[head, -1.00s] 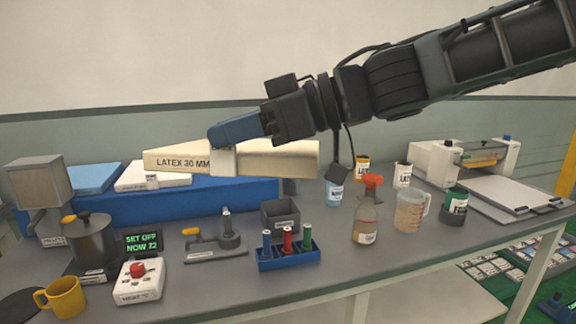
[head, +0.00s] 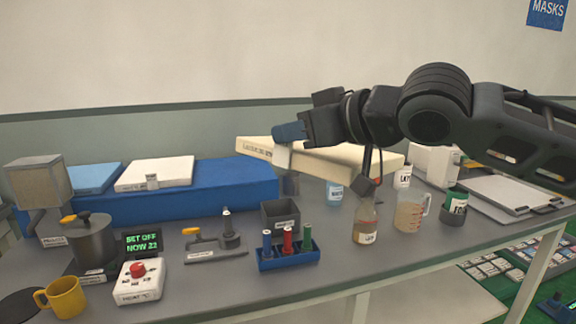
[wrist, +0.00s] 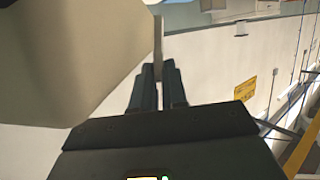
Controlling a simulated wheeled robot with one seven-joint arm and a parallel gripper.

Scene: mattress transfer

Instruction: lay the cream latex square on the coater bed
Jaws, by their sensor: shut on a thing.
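The cream latex square (head: 350,161) is a thick slab with dark lettering on its left edge. My gripper (head: 284,150) is shut on that left edge and holds the slab above the bench. The slab also fills the left of the wrist view (wrist: 60,55), beside my gripper's fingers (wrist: 158,82). The coater's flat grey bed (head: 495,192) lies at the right end of the bench, to the right of the slab and apart from it. The coater's white body (head: 430,162) is partly hidden by my arm.
A blue block (head: 200,193) at the back left carries a white square (head: 155,173) and a light blue square (head: 95,177). A tube rack (head: 288,258) stands in front.

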